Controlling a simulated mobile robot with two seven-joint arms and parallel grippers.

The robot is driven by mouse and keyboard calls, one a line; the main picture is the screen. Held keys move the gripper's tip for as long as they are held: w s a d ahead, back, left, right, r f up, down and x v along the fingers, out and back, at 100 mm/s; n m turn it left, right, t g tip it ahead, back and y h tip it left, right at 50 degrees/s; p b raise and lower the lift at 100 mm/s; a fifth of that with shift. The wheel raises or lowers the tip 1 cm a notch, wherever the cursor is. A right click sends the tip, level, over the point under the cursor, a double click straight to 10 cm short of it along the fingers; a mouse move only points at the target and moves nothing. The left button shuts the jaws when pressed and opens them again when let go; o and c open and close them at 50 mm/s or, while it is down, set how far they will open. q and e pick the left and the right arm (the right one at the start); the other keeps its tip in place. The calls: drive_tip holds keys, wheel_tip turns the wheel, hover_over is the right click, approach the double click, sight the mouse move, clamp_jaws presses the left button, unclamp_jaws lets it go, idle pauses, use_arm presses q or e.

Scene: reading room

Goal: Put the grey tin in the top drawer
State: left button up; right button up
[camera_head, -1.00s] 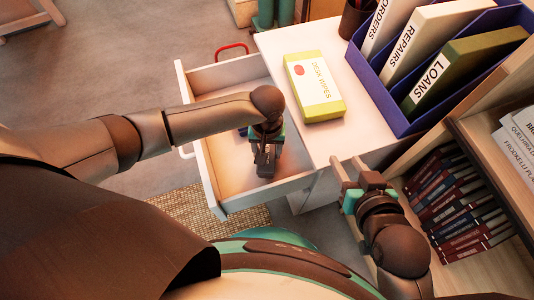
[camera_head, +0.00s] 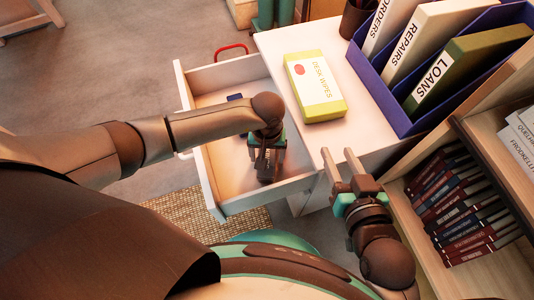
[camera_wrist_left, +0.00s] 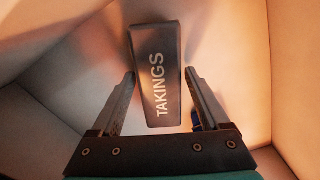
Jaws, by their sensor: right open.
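The grey tin (camera_wrist_left: 155,45), dark with the word TAKINGS, shows in the left wrist view inside the open drawer (camera_head: 222,76). It appears to lie on the drawer floor. My left gripper (camera_wrist_left: 160,73) has its fingers apart, one on each side of the tin, with narrow gaps showing. In the head view my left gripper (camera_head: 268,165) is down inside the drawer and hides most of the tin. My right gripper (camera_head: 339,158) is open and empty beside the desk's near edge, to the right of the drawer.
A packet of desk wipes (camera_head: 315,88) lies on the desktop (camera_head: 285,40) next to the drawer. A purple file holder (camera_head: 375,90) stands right of it. A small blue thing (camera_head: 235,97) is in the drawer. A bookshelf (camera_head: 490,150) is at the right.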

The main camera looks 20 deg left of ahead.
sight(267, 155)
use_arm(q)
drive_tip(key=shift+o, duration=0.6)
use_arm(e)
drive_tip(key=shift+d, duration=0.1)
use_arm(q)
drive_tip(key=shift+r+p, duration=0.75)
drive_tip(key=shift+r, duration=0.55)
wheel_tip(267, 155, up, 2)
drive_tip(key=shift+r+p, duration=0.15)
drive_tip(key=shift+p, duration=0.4)
wheel_tip(267, 155, up, 5)
drive_tip(key=shift+f+p, duration=0.1)
drive_tip(key=shift+p, duration=1.1)
drive_tip(key=shift+r+p, duration=0.5)
drive_tip(key=shift+r, duration=0.8)
use_arm(e)
drive_tip(key=s+d+f+g+h, duration=0.3)
drive_tip(key=s+d+g+h, duration=0.1)
drive_tip(key=d+g, duration=0.4)
drive_tip(key=shift+s+d+f+m, duration=0.3)
drive_tip(key=shift+s, duration=0.5)
